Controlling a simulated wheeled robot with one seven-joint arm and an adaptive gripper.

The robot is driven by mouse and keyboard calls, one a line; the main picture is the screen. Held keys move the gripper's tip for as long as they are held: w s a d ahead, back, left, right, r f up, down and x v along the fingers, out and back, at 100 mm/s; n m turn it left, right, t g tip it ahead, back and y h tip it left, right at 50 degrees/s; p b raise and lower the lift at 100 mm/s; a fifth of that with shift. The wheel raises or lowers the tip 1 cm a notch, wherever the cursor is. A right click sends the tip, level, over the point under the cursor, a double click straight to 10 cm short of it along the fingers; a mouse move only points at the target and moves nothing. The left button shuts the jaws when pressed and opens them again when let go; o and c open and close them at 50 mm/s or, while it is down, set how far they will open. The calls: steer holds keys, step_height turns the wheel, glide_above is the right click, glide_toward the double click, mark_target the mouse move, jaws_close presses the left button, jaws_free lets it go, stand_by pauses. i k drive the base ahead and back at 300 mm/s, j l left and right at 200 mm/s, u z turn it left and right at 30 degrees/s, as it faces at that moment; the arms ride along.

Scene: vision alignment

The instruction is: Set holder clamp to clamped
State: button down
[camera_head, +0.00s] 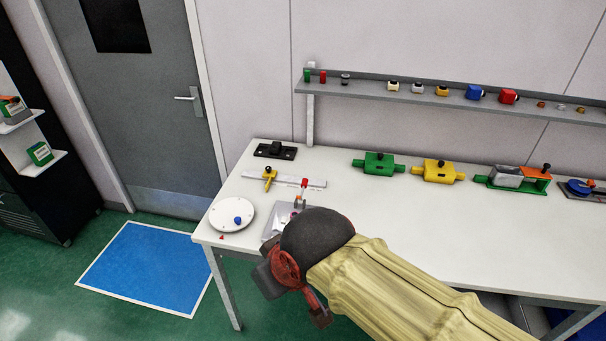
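My gripper (291,279), dark with red parts, is at the front edge of the white table, at the end of my cream-covered arm. My wrist and gripper hide part of a small grey metal plate (271,221) with upright parts on it. A red block (304,183) stands just behind that plate, on or by a pale rail (318,183). I cannot tell for sure which fixture is the holder clamp, or how its lever is set. The gripper's fingertips are not clear, and I see nothing held in it.
A white round dial (232,215) with a blue knob lies at the table's left corner. A yellow slider (269,175) and a black fixture (275,151) stand behind. Green (378,164) and yellow (437,171) fixtures line the back. The table's middle (400,215) is clear.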

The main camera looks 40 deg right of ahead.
mark_target(304, 184)
steer(key=i+l, duration=0.35)
steer(key=i+l+z, duration=0.1)
steer(key=i+l, duration=0.25)
steer(key=i, duration=0.2)
